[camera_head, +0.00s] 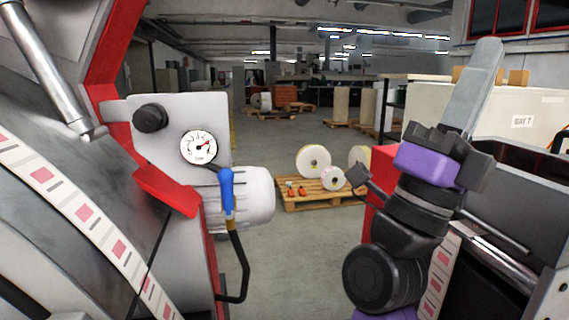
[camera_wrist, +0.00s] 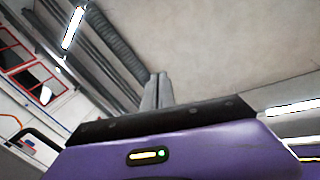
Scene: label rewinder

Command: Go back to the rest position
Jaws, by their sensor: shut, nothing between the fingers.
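My gripper (camera_head: 489,52) is at the right of the head view, pointing up and tilted slightly right. Its long grey fingers are together and hold nothing. My black and purple wrist is below it, in front of the right-hand machine side. In the wrist view, the closed fingers (camera_wrist: 157,90) point up toward the ceiling, with nothing at their tips.
At left stands the machine's grey panel (camera_head: 165,130) with a black knob (camera_head: 150,118), a pressure gauge (camera_head: 199,147) and a blue-handled lever (camera_head: 227,190). A label web (camera_head: 95,220) runs down the left. A pallet (camera_head: 325,195) with white rolls stands beyond open floor.

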